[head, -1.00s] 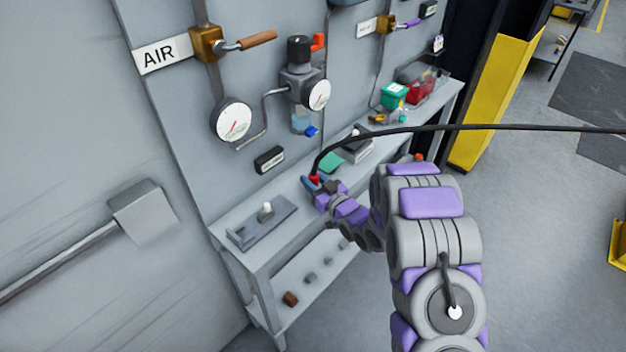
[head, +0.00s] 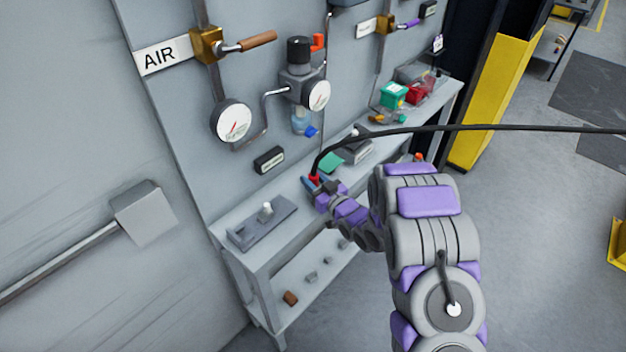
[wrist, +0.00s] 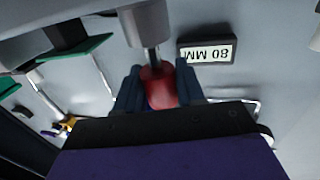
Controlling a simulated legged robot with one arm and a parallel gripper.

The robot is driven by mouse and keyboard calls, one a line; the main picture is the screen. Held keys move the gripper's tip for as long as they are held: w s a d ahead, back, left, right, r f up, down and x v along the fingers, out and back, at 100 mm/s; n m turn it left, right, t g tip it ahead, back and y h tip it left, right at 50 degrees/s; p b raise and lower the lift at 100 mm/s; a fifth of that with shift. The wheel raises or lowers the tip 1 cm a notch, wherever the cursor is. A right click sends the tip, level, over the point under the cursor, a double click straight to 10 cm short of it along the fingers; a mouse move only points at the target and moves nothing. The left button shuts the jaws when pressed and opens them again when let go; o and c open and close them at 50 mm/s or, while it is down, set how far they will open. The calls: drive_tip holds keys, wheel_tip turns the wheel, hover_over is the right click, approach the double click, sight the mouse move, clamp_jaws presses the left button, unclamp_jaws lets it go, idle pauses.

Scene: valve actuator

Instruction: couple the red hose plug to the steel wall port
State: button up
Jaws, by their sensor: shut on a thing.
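The red hose plug (wrist: 160,88) sits between the two blue fingers of my gripper (wrist: 159,92) in the wrist view. My gripper is shut on it. A thick steel cylinder with a narrow stem, which looks like the steel port (wrist: 147,24), is in line with the plug at the top. Its stem meets the plug's end; how deep it sits inside I cannot tell. In the head view the red plug (head: 314,177) shows small at my gripper (head: 313,187), above the bench. The black hose (head: 450,128) rises from it and runs off right. The port is hidden there.
The grey bench (head: 236,248) runs along the wall panel, with a grey fixture (head: 262,224) on it to the left. Gauges and valves are above.

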drive_tip(key=shift+f+b, duration=0.35)
drive_tip(key=shift+f, duration=0.9)
drive_tip(key=o, duration=1.2)
drive_tip(key=p+v, duration=0.2)
drive_tip(key=v, duration=1.5)
drive_tip(key=shift+s+d, duration=0.1)
